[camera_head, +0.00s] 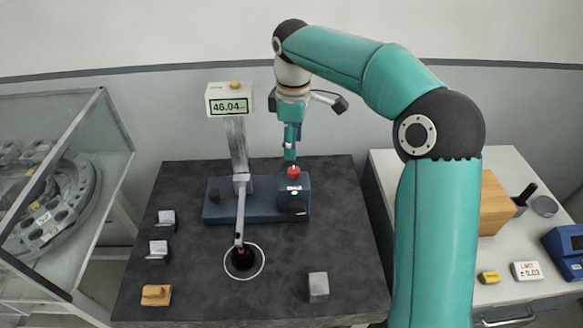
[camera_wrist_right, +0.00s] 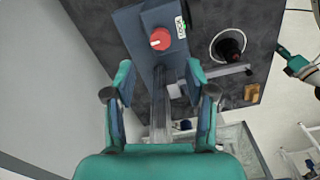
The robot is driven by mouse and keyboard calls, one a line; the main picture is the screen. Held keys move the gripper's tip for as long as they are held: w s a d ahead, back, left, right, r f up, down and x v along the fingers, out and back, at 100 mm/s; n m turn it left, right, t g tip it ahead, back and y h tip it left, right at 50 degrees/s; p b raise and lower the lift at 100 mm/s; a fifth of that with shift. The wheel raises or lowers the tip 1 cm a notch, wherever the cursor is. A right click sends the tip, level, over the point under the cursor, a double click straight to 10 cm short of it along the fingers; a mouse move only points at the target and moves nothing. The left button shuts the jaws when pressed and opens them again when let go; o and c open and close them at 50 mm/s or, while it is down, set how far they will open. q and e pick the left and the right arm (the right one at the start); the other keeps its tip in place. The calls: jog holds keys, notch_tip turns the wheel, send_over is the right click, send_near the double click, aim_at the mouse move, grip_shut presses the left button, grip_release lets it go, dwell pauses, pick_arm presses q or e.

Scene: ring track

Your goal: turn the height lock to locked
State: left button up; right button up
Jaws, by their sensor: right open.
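The height gauge has a display reading 46.04 (camera_head: 230,106) on a column above a dark blue base (camera_head: 225,212). A red knob with a pale mark, likely the height lock (camera_head: 293,172), sits on the block at the base's right end. The knob also shows in the right wrist view (camera_wrist_right: 160,39), beside a small white and green label (camera_wrist_right: 180,27). My right gripper (camera_head: 290,158) is just above the knob, pointing down. In the wrist view its fingers (camera_wrist_right: 160,72) are spread and empty. A teal part, seemingly my left gripper (camera_wrist_right: 290,58), shows at the right edge.
A black round piece (camera_head: 242,258) stands inside a white circle on the dark table. Small metal blocks (camera_head: 318,287) and a tan block (camera_head: 156,295) lie around it. A glass case (camera_head: 60,190) is at left. A white side table (camera_head: 490,290) with a wooden box (camera_head: 495,205) is at right.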

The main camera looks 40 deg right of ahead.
aim_at(293, 169)
notch_tip(293, 169, down, 8)
jog(key=shift+r, duration=0.1)
dwell(0.4)
grip_shut()
jog(key=shift+a, duration=0.1)
